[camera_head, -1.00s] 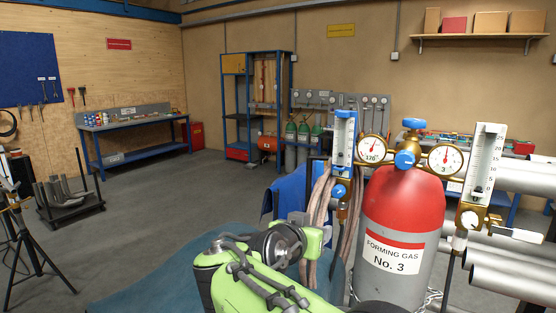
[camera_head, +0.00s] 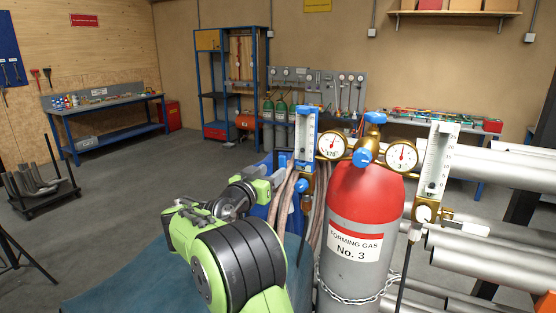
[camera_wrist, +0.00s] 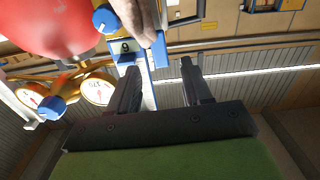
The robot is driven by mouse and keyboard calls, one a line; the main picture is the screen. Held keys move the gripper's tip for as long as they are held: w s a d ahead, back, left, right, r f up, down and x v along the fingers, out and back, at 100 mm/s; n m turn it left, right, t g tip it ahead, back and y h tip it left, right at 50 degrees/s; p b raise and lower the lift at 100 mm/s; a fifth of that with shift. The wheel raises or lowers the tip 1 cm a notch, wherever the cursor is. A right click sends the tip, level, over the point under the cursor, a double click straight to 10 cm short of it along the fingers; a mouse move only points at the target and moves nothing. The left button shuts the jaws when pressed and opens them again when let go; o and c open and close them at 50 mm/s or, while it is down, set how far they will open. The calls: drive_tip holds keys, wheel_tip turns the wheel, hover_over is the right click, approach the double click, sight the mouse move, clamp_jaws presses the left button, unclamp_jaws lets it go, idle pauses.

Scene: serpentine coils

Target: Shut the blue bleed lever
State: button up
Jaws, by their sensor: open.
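The red and grey gas cylinder (camera_head: 352,205), labelled No. 3, carries a brass regulator with two gauges. A blue-backed flowmeter (camera_head: 305,140) stands on its left side. A blue valve part (camera_head: 305,186), perhaps the bleed lever, is below that flowmeter. In the wrist view a blue block (camera_wrist: 160,48) and a blue round knob (camera_wrist: 104,18) show near the upper middle. My gripper (camera_wrist: 159,68) is open, with nothing held. Its fingers point toward the flowmeter's blue edge; I cannot tell the depth between them. In the head view my fingertips are hard to make out beside the flowmeter.
Pale hoses (camera_head: 287,205) hang below the left flowmeter. A second flowmeter (camera_head: 438,160) with a white-handled valve (camera_head: 466,227) stands on the right. A chain (camera_head: 352,299) circles the cylinder. Large pipes (camera_head: 490,258) lie at the right.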

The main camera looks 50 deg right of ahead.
sight(281, 164)
drive_tip(key=p+x, duration=0.1)
drive_tip(key=x, duration=0.3)
drive_tip(key=shift+d+r, duration=0.15)
drive_tip(key=shift+d, duration=0.2)
drive_tip(key=shift+w+d, duration=0.15)
drive_tip(key=shift+d, duration=0.1)
drive_tip(key=shift+a, duration=0.1)
drive_tip(key=shift+c, duration=0.3)
clamp_jaws()
